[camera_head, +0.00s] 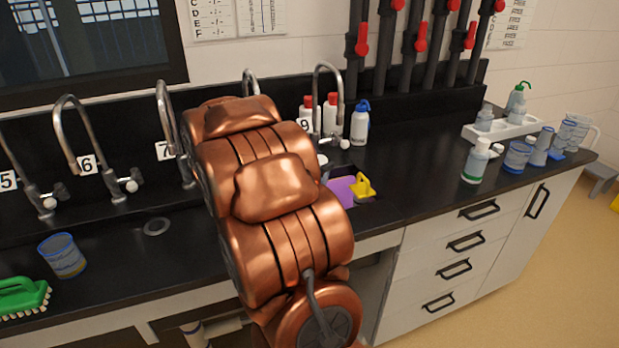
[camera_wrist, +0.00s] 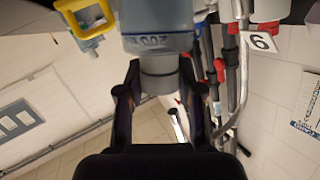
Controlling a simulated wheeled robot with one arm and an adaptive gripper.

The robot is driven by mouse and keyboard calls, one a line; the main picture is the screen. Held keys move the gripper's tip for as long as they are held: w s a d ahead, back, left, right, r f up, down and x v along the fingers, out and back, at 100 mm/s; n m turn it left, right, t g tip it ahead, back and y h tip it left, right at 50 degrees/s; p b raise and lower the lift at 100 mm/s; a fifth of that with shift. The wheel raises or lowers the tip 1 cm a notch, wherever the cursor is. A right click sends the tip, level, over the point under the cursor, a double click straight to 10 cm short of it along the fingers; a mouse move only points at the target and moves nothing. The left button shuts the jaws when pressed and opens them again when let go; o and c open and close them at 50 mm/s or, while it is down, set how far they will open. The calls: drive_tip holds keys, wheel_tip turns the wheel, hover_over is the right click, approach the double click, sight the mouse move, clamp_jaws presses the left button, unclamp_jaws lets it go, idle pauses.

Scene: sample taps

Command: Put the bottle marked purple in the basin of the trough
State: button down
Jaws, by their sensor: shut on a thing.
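My gripper (camera_wrist: 160,105) is shut on the dark grey neck of a blue-grey bottle (camera_wrist: 157,22) with numerals on its side. No purple mark shows on the part in view, and most of its body is out of frame. In the head view my copper arm hides the gripper and the held bottle. A dark basin (camera_head: 378,207) of the trough shows right of my arm, partly hidden. A flat purple thing (camera_head: 341,190) and a yellow piece (camera_head: 363,187) show there; I cannot tell what they are.
Curved taps (camera_head: 75,130) line the back of the black counter. Red-capped bottles and a blue-topped bottle (camera_head: 360,125) stand behind the basin. A green-labelled bottle (camera_head: 476,162) and beakers stand at right. A beaker (camera_head: 62,256) and green brush (camera_head: 22,296) are at left.

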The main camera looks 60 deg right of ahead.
drive_tip(key=f+b, duration=0.2)
drive_tip(key=f, duration=0.1)
drive_tip(key=w+f, duration=0.1)
drive_tip(key=shift+d+f+b, duration=0.25)
drive_tip(key=shift+d+b, duration=0.1)
drive_tip(key=shift+b, duration=0.05)
drive_tip(key=shift+w+r+p, duration=0.1)
drive_tip(key=shift+r+p, duration=0.25)
drive_tip(key=shift+p, duration=0.25)
drive_tip(key=shift+w+d, duration=0.1)
